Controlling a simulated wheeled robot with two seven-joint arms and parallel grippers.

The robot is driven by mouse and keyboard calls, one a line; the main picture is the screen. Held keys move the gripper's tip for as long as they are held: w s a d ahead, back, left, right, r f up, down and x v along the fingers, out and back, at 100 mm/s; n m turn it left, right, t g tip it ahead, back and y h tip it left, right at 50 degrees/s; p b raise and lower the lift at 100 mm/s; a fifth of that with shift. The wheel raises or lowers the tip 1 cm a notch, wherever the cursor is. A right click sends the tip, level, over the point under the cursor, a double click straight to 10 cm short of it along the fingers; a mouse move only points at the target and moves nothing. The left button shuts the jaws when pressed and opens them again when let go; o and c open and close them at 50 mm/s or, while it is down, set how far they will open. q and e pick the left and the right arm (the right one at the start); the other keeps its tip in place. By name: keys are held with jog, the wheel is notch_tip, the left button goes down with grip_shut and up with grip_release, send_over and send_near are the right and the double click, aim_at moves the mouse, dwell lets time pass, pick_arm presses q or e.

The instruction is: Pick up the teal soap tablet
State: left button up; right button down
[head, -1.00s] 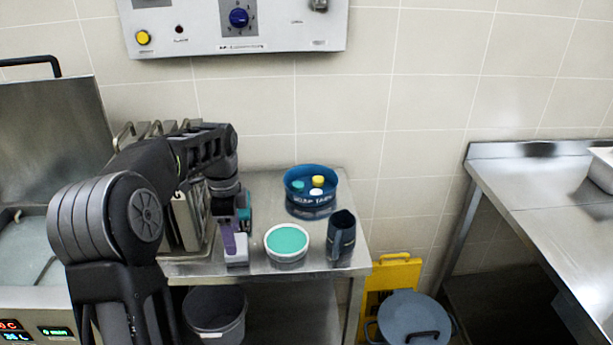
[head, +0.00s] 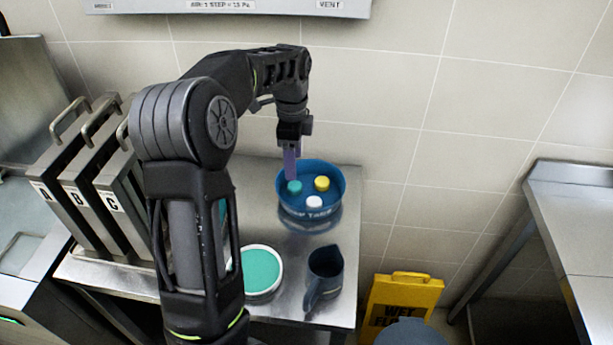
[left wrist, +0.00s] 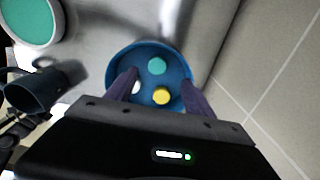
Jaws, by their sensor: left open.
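The teal soap tablet (head: 294,187) lies in the blue bowl (head: 318,209), beside a yellow tablet (head: 322,183) and a white tablet (head: 314,202). In the left wrist view the teal tablet (left wrist: 156,66) lies ahead of my gripper, beyond the yellow one (left wrist: 161,96). My left gripper (head: 291,175) points down over the left part of the bowl, close to the teal tablet. Its purple fingers are spread apart in the left wrist view (left wrist: 160,88), with nothing held between them. I cannot tell its exact height above the tablets. My right gripper is not in view.
A round tub with a teal top (head: 261,271) and a dark blue jug (head: 324,277) stand on the steel table in front of the bowl. Metal holders marked with letters (head: 88,180) stand at left. A tiled wall rises behind. A yellow sign (head: 403,302) is at lower right.

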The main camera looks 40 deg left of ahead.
aim_at(294, 185)
pick_arm(q)
jog(key=shift+s+r, duration=0.1)
jog(key=shift+s, duration=0.15)
jog(key=shift+w+f, duration=0.1)
jog(key=shift+f, duration=1.3)
jog(key=shift+d+f+p, duration=0.15)
jog(key=shift+f+p, duration=0.75)
jog(key=shift+f, duration=1.7)
jog(key=shift+c, duration=0.2)
grip_shut()
